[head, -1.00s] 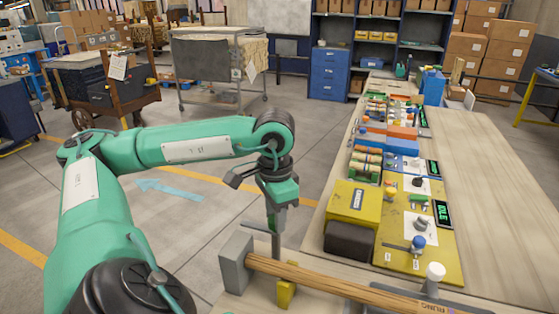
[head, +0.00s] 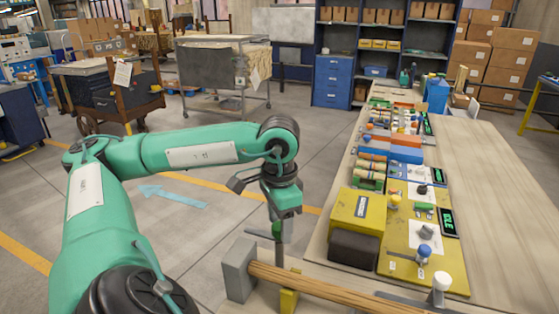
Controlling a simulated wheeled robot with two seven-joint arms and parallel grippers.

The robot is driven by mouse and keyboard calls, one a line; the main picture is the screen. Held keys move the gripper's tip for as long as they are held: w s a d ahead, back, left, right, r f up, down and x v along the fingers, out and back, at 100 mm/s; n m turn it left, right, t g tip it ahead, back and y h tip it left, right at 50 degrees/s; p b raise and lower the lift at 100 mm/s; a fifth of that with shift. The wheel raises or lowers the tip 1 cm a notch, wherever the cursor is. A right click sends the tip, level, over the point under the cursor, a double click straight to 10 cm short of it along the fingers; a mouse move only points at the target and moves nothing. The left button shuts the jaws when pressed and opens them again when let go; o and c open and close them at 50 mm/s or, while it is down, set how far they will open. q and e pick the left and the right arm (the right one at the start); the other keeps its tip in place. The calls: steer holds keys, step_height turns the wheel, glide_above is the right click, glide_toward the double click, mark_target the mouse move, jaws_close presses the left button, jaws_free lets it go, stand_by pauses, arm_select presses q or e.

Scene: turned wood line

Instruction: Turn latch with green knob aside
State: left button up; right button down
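My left gripper (head: 279,222) points down in the head view, left of the wooden bench. A small green piece (head: 278,231), which may be the green knob, shows directly under it at the top of a dark upright. A thin grey bar (head: 258,234) sticks out to the left there. The gripper hides much of this spot, so I cannot tell whether its fingers are open or shut, or touch the green piece. My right gripper is not in view.
A wooden rod (head: 330,291) runs from a grey block (head: 238,268) along the near edge. A yellow box (head: 357,210), a blue knob (head: 424,250) and a white knob (head: 441,281) stand to the right. The bench's right side (head: 500,210) is clear.

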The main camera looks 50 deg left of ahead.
mark_target(279, 226)
arm_select(q)
step_height(279, 226, up, 8)
steer(key=shift+d+f+p, duration=0.1)
steer(key=shift+f+p, duration=0.15)
steer(key=shift+p, duration=0.1)
step_height(279, 226, up, 6)
steer(key=p, duration=0.4)
steer(key=shift+r, duration=0.15)
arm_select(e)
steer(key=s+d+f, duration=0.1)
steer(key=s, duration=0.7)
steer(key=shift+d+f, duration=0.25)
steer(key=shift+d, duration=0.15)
